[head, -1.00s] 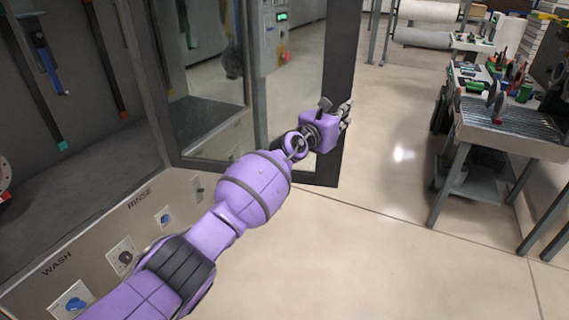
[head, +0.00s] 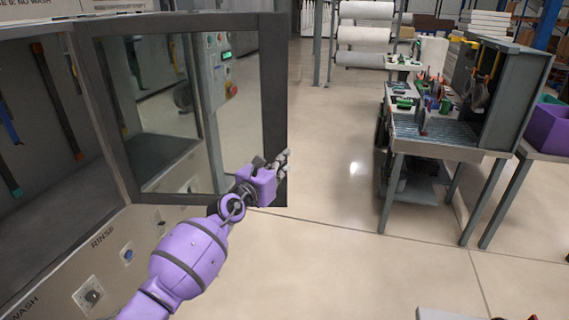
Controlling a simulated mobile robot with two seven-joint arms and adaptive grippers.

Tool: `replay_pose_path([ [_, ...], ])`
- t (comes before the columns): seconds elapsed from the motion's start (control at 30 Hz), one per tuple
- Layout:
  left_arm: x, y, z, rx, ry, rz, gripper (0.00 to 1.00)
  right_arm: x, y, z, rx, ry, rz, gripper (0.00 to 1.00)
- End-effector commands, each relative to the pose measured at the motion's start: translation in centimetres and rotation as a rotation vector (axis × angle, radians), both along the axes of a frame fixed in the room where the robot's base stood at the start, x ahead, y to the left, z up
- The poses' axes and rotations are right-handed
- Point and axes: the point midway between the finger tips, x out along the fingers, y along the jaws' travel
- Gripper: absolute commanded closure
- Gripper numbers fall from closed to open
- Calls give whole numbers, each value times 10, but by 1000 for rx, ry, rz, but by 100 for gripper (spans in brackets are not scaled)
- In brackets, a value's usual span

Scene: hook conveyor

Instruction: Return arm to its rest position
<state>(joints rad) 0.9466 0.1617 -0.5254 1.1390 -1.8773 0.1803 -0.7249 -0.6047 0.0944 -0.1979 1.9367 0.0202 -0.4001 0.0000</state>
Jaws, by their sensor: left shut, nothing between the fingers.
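My left arm reaches in from the lower left of the head view, purple with dark joints. Its gripper (head: 283,163) is shut with nothing between the fingers. It is in front of the outer edge of the open cabinet door (head: 272,110); whether it touches the door frame I cannot tell. My right gripper is not in view.
The cabinet with the wash and rinse knobs (head: 92,296) stands at the left, its door swung open. A workbench with tools (head: 440,135) stands at the right, with a purple bin (head: 550,128) beyond it. The floor (head: 330,250) between is clear.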

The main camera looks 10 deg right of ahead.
Motion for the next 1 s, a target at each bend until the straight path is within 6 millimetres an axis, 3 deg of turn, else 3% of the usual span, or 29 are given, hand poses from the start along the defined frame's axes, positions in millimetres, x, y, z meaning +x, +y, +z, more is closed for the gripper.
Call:
replay_pose_path([
  [0.17,-11,3,1,-6,5,1,100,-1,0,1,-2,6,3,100],
  [0.27,-10,6,8,-102,57,13,100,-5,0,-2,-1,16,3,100],
  [0.4,-14,7,57,-422,191,3,100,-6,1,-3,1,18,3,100],
  [0.47,-18,19,66,-599,289,6,100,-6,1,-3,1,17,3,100],
  [0.53,-24,39,60,-812,424,21,100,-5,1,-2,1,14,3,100],
  [0.67,-40,92,19,-1232,706,87,100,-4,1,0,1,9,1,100],
  [0.77,-62,139,-34,-1558,925,168,100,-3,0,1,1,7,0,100],
  [0.87,-92,181,-91,-1837,1101,266,100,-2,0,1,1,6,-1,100],
  [1.0,-149,230,-168,-2179,1285,415,100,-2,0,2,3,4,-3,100],
])
